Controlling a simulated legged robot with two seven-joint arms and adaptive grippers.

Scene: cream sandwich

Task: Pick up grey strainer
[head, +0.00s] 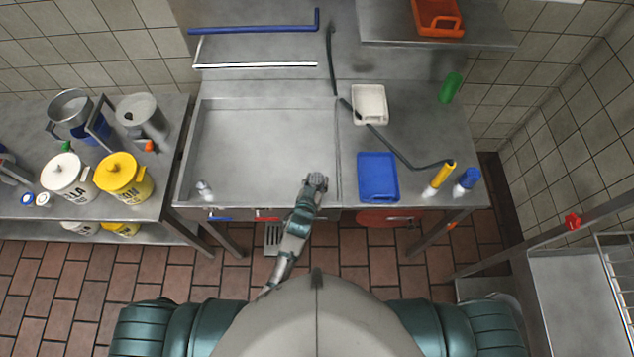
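Two grey metal vessels stand at the back of the left side table: a round open pot-like one (70,108) and a paler one (137,109) to its right. Either may be the grey strainer; I cannot tell which at this size. My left gripper (316,182) is over the front right part of the steel sink table, far to the right of both vessels. It is small and seen from above, so its fingers are not clear, and I see nothing held in it. My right gripper is not in view.
White (66,178) and yellow (124,178) lidded buckets stand in front of the vessels. The steel basin (260,150) is mostly clear.

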